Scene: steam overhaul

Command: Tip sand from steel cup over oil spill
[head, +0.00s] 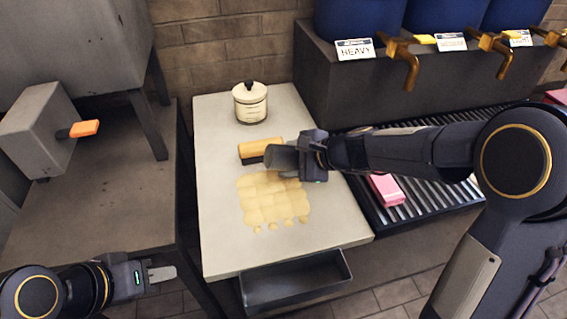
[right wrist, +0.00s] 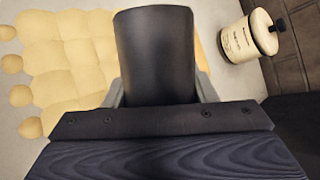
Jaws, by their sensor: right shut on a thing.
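The steel cup (head: 281,157), a dark grey cylinder, lies tilted close to sideways in my right gripper (head: 298,158), above the pale worktop. The right wrist view shows the cup (right wrist: 155,55) between the fingers; its inside is hidden. A lumpy tan sand patch (head: 270,203) lies on the worktop below and in front of the cup, and also shows in the right wrist view (right wrist: 65,60). No dark oil shows; whatever is under the sand is hidden. My left gripper (head: 161,273) is at the lower left, away from the worktop, with nothing visible in it; its finger gap is unclear.
A brush with a yellow-tan top (head: 261,148) lies just behind the cup. A cream lidded jar (head: 250,103) stands at the back. A dark tray (head: 295,281) sits below the front edge.

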